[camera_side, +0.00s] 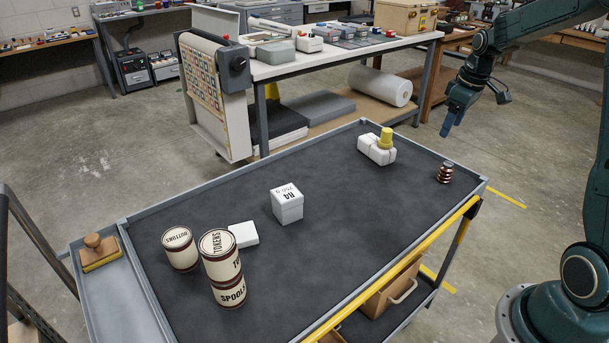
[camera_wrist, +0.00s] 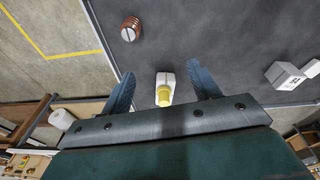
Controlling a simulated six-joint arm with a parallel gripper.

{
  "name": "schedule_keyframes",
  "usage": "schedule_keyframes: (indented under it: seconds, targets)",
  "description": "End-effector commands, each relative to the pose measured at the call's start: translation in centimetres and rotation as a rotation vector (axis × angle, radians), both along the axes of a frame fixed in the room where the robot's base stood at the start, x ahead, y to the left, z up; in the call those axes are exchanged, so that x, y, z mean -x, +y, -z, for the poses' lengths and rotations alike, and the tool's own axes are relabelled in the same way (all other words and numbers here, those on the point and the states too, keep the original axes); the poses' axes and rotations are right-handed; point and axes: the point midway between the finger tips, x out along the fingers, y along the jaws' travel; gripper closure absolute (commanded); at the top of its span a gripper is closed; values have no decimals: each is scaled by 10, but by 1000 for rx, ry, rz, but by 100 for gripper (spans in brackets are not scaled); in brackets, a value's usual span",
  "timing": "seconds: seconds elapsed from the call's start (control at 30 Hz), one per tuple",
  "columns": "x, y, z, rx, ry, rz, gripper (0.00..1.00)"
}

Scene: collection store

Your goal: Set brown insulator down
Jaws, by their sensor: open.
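The brown insulator (camera_side: 445,173), ribbed with a grey top, stands upright on the dark mat of the cart (camera_side: 330,233), near its right corner. In the wrist view the insulator (camera_wrist: 131,29) shows from above, beyond my fingertips and to the left. My gripper (camera_side: 450,128) hangs above and beyond the cart's far right edge, apart from the insulator. In the wrist view its two blue fingers (camera_wrist: 160,72) are spread, with nothing held between them.
A white block (camera_side: 376,149) with a yellow piece (camera_side: 386,138) stands left of the insulator. A white box (camera_side: 287,204), a small white block (camera_side: 243,234) and labelled tins (camera_side: 221,255) stand farther left. A raised rim edges the cart. The mat's middle front is clear.

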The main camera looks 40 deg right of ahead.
Motion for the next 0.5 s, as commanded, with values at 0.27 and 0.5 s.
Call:
schedule_keyframes:
  seconds: [0.27, 0.5]
  targets:
    - [17, 82, -58, 28, -62, 18, 39]
    - [48, 143, -91, 35, -121, 39, 39]
